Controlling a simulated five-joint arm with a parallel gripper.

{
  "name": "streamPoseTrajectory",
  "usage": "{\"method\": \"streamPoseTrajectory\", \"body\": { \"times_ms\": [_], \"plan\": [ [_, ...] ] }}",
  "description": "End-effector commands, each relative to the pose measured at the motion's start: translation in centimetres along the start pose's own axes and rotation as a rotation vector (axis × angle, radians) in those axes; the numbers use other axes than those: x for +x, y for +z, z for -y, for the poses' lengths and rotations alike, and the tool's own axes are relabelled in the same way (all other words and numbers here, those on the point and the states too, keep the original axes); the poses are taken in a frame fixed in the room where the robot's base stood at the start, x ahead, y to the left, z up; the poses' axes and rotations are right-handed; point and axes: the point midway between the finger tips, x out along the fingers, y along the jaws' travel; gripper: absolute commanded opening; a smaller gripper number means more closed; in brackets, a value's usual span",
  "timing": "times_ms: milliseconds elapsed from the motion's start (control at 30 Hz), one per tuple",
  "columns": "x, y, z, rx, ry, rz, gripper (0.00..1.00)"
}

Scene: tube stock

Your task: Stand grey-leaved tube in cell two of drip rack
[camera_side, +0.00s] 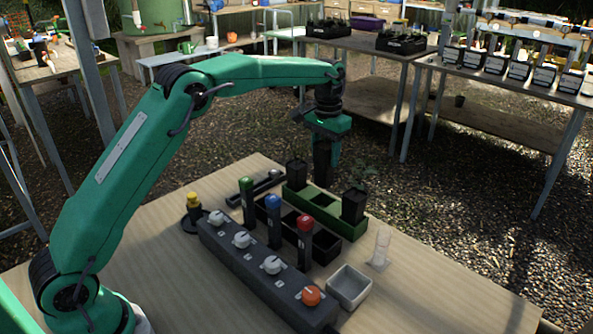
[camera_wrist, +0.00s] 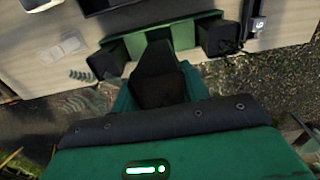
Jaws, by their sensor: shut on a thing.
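My gripper (camera_side: 323,160) is over the far side of the green rack, pointing down and shut on a dark tube (camera_wrist: 156,62). Jaws and tube blend together, so the tube's leaves are hard to make out. The green drip rack (camera_side: 327,208) lies below, also seen in the wrist view (camera_wrist: 184,34). A black tube (camera_side: 296,173) stands at its far left end. Another black tube (camera_side: 355,205) stands at its near right end, with green leaves around it. The held tube is above the rack, between these two in the side view.
A dark grey box with white knobs (camera_side: 242,239) and an orange knob (camera_side: 311,295) lies in front. Green-, blue- (camera_side: 273,218) and red-topped (camera_side: 305,240) posts rise behind it. A small grey bin (camera_side: 349,287) and a clear piece (camera_side: 380,250) are at right.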

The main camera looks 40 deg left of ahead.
Motion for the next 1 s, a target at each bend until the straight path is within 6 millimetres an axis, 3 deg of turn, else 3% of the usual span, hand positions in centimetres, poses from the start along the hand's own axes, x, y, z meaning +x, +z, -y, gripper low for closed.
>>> {"method": "streamPoseTrajectory", "body": {
  "times_ms": [367, 1000],
  "plan": [
    [0.1, 1.7, 0.0, 0.0, 0.0, -0.001, 0.18],
    [1.5, 9.6, 0.0, 0.0, 0.0, -0.001, 0.18]
  ]
}}
